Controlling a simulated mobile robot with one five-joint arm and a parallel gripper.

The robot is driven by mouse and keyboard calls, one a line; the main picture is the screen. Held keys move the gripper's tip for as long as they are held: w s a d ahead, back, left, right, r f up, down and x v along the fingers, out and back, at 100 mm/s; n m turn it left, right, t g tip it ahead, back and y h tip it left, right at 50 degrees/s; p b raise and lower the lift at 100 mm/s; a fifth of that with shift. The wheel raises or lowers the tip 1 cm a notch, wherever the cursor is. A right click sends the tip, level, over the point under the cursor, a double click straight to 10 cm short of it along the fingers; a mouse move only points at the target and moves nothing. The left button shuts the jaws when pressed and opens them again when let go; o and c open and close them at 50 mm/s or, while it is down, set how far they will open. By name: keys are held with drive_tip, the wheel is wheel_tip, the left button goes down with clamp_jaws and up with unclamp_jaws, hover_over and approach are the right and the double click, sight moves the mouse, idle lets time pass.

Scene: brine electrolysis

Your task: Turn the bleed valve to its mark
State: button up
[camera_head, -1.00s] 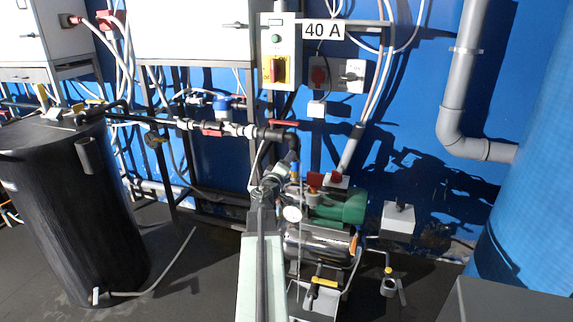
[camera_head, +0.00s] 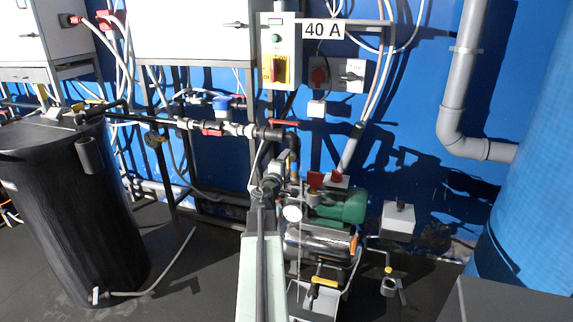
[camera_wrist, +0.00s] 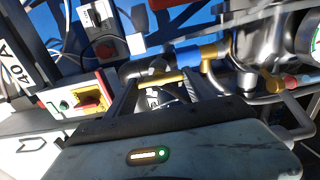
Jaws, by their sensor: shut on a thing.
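A yellow lever (camera_wrist: 160,78), which looks like the bleed valve's handle, sits near a brass elbow (camera_wrist: 212,52) and a blue pipe piece (camera_wrist: 186,57) in the wrist view. My gripper (camera_wrist: 162,88) is shut on this lever, with dark fingers on either side of it. In the head view my gripper (camera_head: 275,178) is among the pipes just above the pressure gauge (camera_head: 292,213). My wrist hides most of the valve there. I cannot make out the mark or the exact angle of the lever.
A green pump motor (camera_head: 345,207) stands right of my arm. A red-handled valve (camera_head: 283,122) and black pipe are above. A black tank (camera_head: 70,215) stands at the left and a grey pipe (camera_head: 460,85) at the right. Open floor lies between tank and arm.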

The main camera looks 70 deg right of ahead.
drive_tip(key=o, duration=1.4)
drive_tip(key=shift+a, duration=0.1)
